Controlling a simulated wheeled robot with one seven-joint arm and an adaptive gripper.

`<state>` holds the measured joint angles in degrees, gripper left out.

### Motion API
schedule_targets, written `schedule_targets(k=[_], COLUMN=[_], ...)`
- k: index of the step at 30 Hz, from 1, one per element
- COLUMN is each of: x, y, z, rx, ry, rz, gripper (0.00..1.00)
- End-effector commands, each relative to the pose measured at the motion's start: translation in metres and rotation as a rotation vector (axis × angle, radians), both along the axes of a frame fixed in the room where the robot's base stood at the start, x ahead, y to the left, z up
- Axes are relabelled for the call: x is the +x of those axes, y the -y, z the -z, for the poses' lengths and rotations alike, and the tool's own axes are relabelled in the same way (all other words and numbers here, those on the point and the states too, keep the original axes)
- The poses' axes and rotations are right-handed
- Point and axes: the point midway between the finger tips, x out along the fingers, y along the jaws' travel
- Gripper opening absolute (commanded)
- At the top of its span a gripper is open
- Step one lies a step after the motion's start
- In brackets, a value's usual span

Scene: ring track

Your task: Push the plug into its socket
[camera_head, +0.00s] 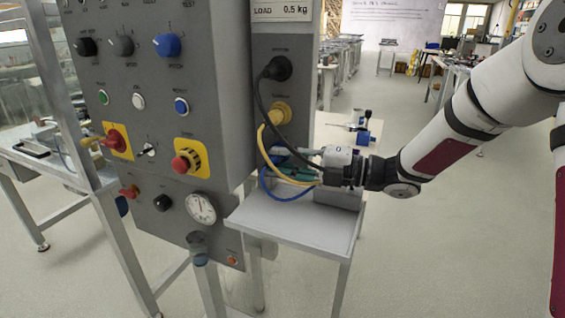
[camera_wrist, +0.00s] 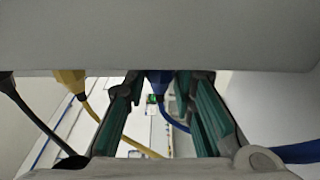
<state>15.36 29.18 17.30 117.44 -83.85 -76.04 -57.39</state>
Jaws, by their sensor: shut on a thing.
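My gripper (camera_head: 272,162) reaches in from the right, with its teal fingers at the side face of the grey cabinet. In the wrist view my gripper (camera_wrist: 157,80) is shut on a blue plug (camera_wrist: 158,82), which lies between the fingertips at the edge of a grey surface. A blue cable (camera_wrist: 174,124) runs from this plug; it also loops below my gripper in the head view (camera_head: 265,186). I cannot tell how far the plug is in.
A black plug (camera_head: 278,68) and a yellow plug (camera_head: 281,112) sit above on the cabinet side (camera_head: 262,30); their cables hang close to my gripper. A grey table (camera_head: 290,222) stands below. Floor to the right is clear.

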Motion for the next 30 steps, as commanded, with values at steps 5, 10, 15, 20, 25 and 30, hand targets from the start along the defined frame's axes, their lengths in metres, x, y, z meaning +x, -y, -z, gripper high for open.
schedule_targets(k=[5, 10, 15, 20, 25, 30], x=[0.0, 0.0, 0.0, -0.004, -0.012, -0.019], y=[0.0, 0.0, 0.004, 0.024, 0.059, 0.09], z=[0.0, 0.0, 0.0, 0.0, 0.0, 0.0], rx=[0.0, 0.0, -0.001, -0.001, -0.001, -0.001], ry=[0.0, 0.0, 0.0, -0.001, 0.001, 0.001], rz=[0.001, 0.001, 0.002, 0.004, 0.006, 0.005], gripper=[0.47, 0.47, 0.47, 0.47, 0.47, 0.47])
